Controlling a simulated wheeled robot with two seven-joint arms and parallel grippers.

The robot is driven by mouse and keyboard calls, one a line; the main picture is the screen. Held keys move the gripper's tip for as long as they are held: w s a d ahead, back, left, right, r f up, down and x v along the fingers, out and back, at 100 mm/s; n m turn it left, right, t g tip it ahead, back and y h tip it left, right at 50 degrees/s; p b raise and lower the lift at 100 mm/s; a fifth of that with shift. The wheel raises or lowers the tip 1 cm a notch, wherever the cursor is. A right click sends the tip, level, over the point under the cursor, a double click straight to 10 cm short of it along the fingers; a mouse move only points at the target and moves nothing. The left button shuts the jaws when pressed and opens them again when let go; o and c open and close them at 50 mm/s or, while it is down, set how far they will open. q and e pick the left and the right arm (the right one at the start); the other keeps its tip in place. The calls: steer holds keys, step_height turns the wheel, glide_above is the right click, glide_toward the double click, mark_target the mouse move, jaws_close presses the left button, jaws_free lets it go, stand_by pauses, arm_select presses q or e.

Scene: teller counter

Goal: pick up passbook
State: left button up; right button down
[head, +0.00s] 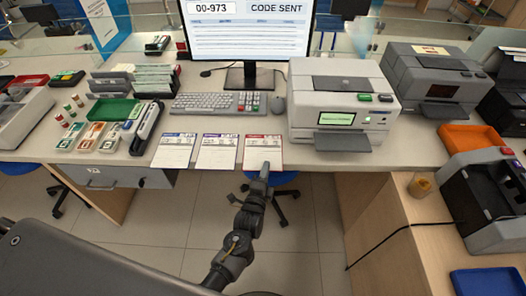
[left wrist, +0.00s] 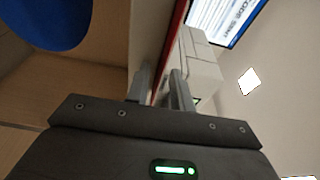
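A flat white form-like booklet with a red header (head: 263,150) lies at the front edge of the counter, the rightmost of three in a row. I take it as the passbook. My left gripper (head: 264,167) is at its near edge, pointing away from me. In the left wrist view the two fingers (left wrist: 160,92) stand apart, with a thin red edge (left wrist: 180,22) running down toward the gap between them. I cannot tell whether they touch it. Two similar sheets, one with a purple header (head: 217,152) and one with a blue header (head: 174,150), lie to its left. My right gripper is not in view.
A printer (head: 340,105) stands just right of the red-headed booklet. Behind the row are a keyboard (head: 205,103), a mouse (head: 279,105) and a monitor (head: 250,35). Stamps and trays crowd the left. A blue stool (head: 270,178) is under the counter.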

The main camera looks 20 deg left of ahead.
arm_select(q)
jaws_close()
steer(key=shift+r, duration=0.1)
steer(key=s+a+r, duration=0.6)
steer(key=s+r, duration=0.6)
steer(key=shift+s+a+r, duration=0.15)
steer(key=shift+s+r, duration=0.1)
steer(key=shift+r, duration=0.15)
